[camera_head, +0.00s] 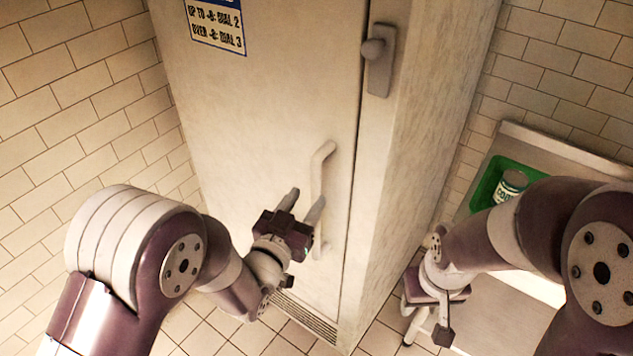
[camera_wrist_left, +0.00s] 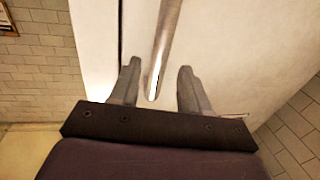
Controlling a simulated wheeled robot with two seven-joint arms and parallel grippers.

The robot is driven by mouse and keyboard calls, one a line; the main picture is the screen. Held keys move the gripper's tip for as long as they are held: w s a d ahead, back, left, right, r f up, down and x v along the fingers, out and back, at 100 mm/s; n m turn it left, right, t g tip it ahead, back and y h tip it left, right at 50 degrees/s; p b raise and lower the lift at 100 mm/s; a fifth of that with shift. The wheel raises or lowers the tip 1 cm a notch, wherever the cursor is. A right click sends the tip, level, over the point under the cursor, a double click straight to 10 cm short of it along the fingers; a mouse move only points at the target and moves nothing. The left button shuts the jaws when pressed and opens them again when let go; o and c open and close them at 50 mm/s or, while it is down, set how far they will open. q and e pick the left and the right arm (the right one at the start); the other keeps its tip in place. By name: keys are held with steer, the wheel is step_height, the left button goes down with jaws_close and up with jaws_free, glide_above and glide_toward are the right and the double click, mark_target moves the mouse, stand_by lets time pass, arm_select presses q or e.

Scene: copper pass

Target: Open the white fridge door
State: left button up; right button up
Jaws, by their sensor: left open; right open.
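The white fridge door (camera_head: 265,120) fills the middle of the head view and looks shut against its frame. A pale vertical bar handle (camera_head: 317,185) is on its right part. A grey latch (camera_head: 378,58) sits higher, at the door's right edge. My left gripper (camera_head: 304,200) is open in front of the handle. In the left wrist view the handle (camera_wrist_left: 164,45) runs down to between the two open fingers (camera_wrist_left: 158,88), with gaps on both sides. My right gripper (camera_head: 424,322) is low, right of the fridge, its fingers pointing down; it is apart from the door.
A steel counter (camera_head: 560,148) stands at the right with a green tray (camera_head: 487,183) holding a can (camera_head: 510,184). A sign (camera_head: 216,24) is on the door's upper left. A floor grille (camera_head: 304,318) lies below the door. Tiled walls stand on both sides.

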mark_target(313, 190)
arm_select(q)
steer(key=x, duration=0.4)
steer(key=shift+w+d+r, duration=0.1)
steer(key=shift+w+d, duration=0.15)
steer(key=shift+w, duration=0.3)
jaws_close()
steer(key=shift+s, duration=0.1)
